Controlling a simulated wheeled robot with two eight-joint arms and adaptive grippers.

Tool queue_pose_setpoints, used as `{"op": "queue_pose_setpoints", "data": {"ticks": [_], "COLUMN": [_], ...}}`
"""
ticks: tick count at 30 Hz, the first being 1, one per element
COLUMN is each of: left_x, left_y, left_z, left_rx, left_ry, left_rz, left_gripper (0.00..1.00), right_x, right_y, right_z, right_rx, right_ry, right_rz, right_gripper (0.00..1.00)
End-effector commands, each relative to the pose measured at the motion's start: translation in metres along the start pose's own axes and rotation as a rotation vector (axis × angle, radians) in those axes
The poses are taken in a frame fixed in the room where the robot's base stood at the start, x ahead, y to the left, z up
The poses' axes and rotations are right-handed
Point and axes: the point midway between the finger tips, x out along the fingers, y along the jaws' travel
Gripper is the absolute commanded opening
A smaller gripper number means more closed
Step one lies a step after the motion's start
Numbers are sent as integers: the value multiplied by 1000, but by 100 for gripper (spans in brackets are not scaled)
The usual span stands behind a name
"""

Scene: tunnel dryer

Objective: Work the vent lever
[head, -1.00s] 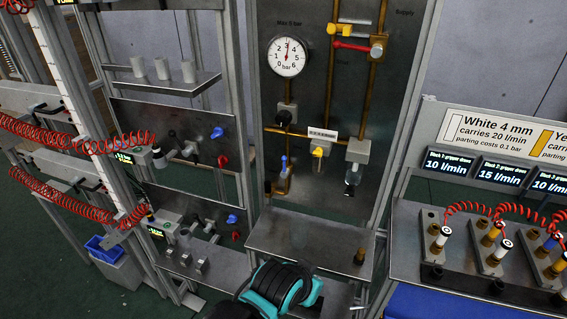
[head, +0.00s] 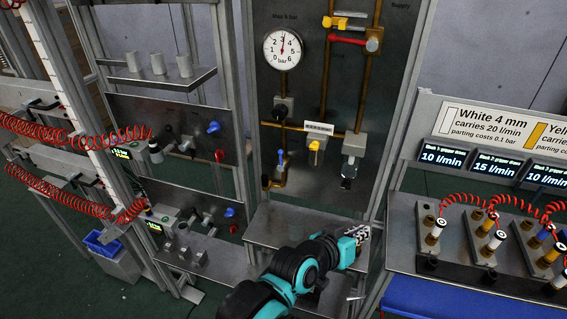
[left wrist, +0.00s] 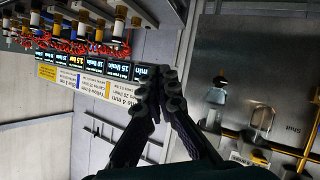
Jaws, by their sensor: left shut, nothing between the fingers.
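The gauge panel carries a red lever (head: 347,39) at the upper right, a yellow lever (head: 315,150) under a small label, and a blue lever (head: 281,158) on the left pipe. I cannot read which one is the vent lever. My left gripper (head: 358,233) is shut and empty, over the right side of the shelf below the panel, lower than the levers and apart from them. In the left wrist view its closed fingers (left wrist: 170,76) point beside the panel, and the yellow lever (left wrist: 259,158) shows at the lower right. My right gripper is out of view.
The pressure gauge (head: 283,49) reads about 3 bar. A clear bowl (head: 348,170) hangs right of the yellow lever. The metal shelf (head: 275,228) juts out below. A bench with hose fittings (head: 480,262) stands at the right. Frame posts flank the panel.

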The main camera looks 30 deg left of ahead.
Motion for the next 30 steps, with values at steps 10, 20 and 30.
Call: {"op": "queue_pose_setpoints", "data": {"ticks": [10, 20, 30], "left_x": [7, -23, -36], "left_y": [-3, -118, -160], "left_z": [-135, -112, -67], "left_rx": [-564, -1092, -1257], "left_ry": [665, 1097, 1209], "left_rz": [131, -123, -301], "left_gripper": [0, 0, 0], "right_x": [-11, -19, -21], "right_y": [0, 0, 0], "right_z": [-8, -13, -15], "right_rx": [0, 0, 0], "right_ry": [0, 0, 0], "right_rz": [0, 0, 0], "right_gripper": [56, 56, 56]}}
